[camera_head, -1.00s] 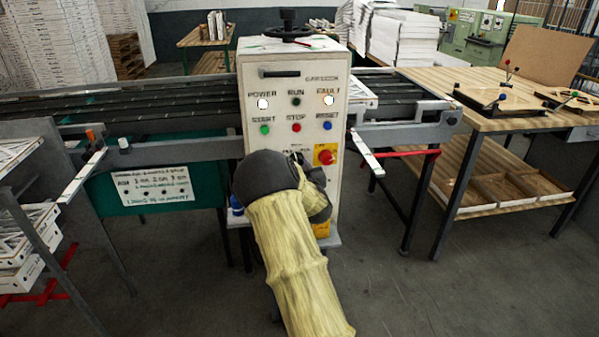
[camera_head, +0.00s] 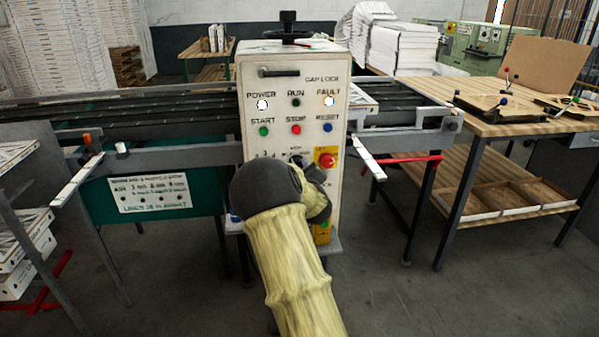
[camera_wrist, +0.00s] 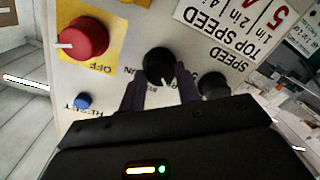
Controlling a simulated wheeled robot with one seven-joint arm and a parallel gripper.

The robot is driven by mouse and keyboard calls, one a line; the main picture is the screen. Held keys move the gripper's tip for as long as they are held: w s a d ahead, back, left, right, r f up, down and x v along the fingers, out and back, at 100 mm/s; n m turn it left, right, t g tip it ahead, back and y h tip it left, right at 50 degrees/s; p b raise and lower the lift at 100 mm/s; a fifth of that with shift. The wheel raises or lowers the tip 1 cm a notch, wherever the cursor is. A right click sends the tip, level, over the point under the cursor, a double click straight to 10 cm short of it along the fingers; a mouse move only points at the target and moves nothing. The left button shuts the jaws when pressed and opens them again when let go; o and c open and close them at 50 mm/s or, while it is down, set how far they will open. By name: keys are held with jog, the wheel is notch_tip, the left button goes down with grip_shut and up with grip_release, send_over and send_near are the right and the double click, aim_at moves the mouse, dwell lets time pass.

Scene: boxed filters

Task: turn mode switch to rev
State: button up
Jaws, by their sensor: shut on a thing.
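The mode switch is a round black knob (camera_wrist: 158,64) on the pale control panel (camera_wrist: 125,22) in the wrist view. Its small printed labels are partly covered and I cannot read its position. My gripper (camera_wrist: 160,84) has its two dark fingers on either side of this knob and is shut on it. In the head view my own arm covers the gripper and most of the panel's lower middle. The control box (camera_head: 255,90) stands upright there.
A red knob (camera_wrist: 83,38) on a yellow plate marked OFF and a blue RESET button (camera_wrist: 83,101) sit beside the switch. A black speed knob (camera_wrist: 213,84) is close on the other side. A wooden table (camera_head: 450,85) stands right of the box.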

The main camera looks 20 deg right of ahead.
jog(key=o, duration=1)
jog(key=shift+c, duration=0.2)
jog(key=b+v, duration=0.1)
jog(key=v, duration=1.6)
jog(key=shift+s+b, duration=0.2)
jog(key=shift+b, duration=0.1)
